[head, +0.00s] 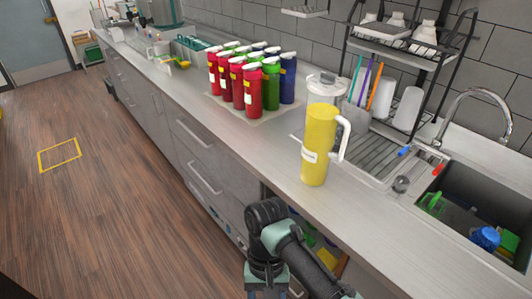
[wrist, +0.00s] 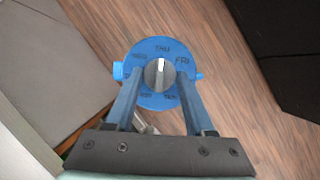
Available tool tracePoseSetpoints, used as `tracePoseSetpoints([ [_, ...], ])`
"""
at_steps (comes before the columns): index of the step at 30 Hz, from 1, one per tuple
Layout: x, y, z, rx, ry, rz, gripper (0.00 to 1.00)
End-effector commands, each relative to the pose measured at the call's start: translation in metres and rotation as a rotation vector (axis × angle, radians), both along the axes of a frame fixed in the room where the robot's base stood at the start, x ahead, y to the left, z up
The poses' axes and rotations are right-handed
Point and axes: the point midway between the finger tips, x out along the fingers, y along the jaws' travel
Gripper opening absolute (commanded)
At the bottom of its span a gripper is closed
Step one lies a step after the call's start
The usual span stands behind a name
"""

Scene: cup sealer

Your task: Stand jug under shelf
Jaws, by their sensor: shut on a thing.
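In the wrist view my gripper (wrist: 160,82) is shut on a blue round-topped thing (wrist: 159,50), with a grey dial and day names on top. It is held over the wood floor. Its lower body is hidden, so I cannot tell its full shape. The gripper itself is out of the head view. A small wall shelf (head: 304,13) and a black wire rack (head: 398,52) are at the back.
Several red, green and blue bottles (head: 252,90) stand on a mat on the counter (head: 230,130). A sink (head: 480,220) with a tap lies at the right. An open compartment (head: 325,255) with things inside is under the counter. The floor (head: 110,190) is clear.

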Motion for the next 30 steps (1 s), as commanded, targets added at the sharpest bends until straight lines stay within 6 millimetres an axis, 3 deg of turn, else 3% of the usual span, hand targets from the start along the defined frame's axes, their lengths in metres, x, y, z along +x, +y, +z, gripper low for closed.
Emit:
tracePoseSetpoints([
  [4, 0.013, -0.001, 0.018, -0.004, -0.003, -0.002, 0.00],
  [9, 0.016, 0.001, 0.024, 0.000, 0.000, -0.004, 0.00],
  [21, -0.013, 0.001, -0.013, 0.005, 0.003, -0.003, 0.00],
  [30, -0.017, 0.005, -0.019, 0.007, -0.007, 0.001, 0.00],
])
